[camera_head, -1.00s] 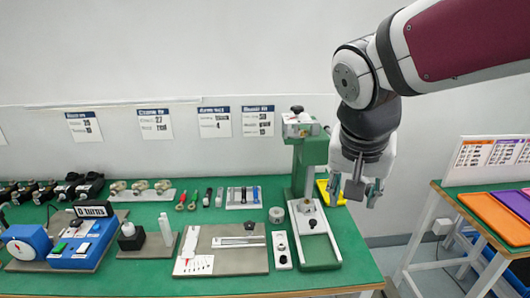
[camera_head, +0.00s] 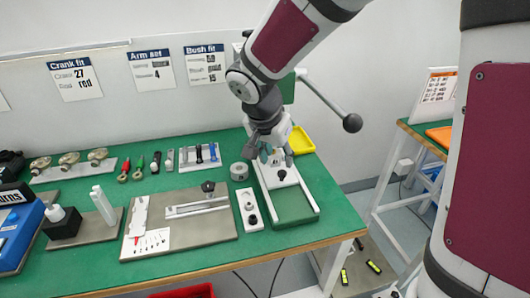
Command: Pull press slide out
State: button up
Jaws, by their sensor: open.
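The green press stands at the right end of the green table. Its column is partly hidden behind my arm, and its lever with a dark ball knob (camera_head: 352,123) sticks out to the right. The press slide (camera_head: 279,176) is a light plate with a dark knob (camera_head: 282,175), lying in the far part of the green base frame (camera_head: 316,210). The near part of the frame is empty. My gripper (camera_head: 276,157) is open and points down just above and behind the knob. Whether it touches the slide, I cannot tell.
A white block with dark holes (camera_head: 250,210) and a grey round part (camera_head: 239,171) lie left of the press. A grey board with a rail fixture (camera_head: 197,207) is further left.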

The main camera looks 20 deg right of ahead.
aim_at(282, 172)
jog(key=b+x, duration=0.1)
jog(key=x, duration=0.6)
jog(key=shift+c, duration=0.5)
grip_shut()
